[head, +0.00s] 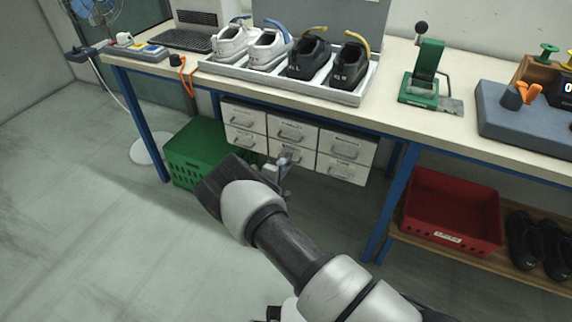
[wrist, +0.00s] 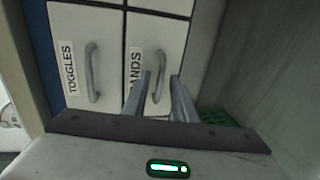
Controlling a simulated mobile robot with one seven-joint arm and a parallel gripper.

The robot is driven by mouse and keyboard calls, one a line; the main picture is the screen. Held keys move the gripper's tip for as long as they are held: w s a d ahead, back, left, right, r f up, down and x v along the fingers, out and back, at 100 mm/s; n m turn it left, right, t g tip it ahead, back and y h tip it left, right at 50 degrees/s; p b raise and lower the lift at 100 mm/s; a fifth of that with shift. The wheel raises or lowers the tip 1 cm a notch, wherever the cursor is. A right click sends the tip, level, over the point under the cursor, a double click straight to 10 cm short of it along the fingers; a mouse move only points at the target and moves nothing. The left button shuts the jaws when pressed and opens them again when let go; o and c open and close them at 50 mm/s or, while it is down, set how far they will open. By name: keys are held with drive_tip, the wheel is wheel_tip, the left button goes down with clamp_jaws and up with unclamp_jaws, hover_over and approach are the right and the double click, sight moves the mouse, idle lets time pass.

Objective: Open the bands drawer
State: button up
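The white bands drawer (wrist: 150,30) shows in the wrist view with its label partly covered, reading "ANDS". It looks shut, level with the drawer beside it. Its grey bar handle (wrist: 159,66) lies between my gripper's (wrist: 161,78) two fingertips. The fingers are apart, one on each side of the handle; I cannot tell whether either touches it. In the head view my gripper (head: 285,160) is in front of the lower middle of the white drawer unit (head: 318,138), hiding part of a lower drawer. Labels there are too small to read.
The toggles drawer (wrist: 75,25) is beside the bands drawer in the wrist view. A green crate (head: 192,160) stands left of the unit under the bench. A blue bench leg (head: 395,200) and a red bin (head: 450,215) are to the right. Open floor lies in front.

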drive_tip(key=shift+c, duration=0.4)
clamp_jaws()
idle(0.9)
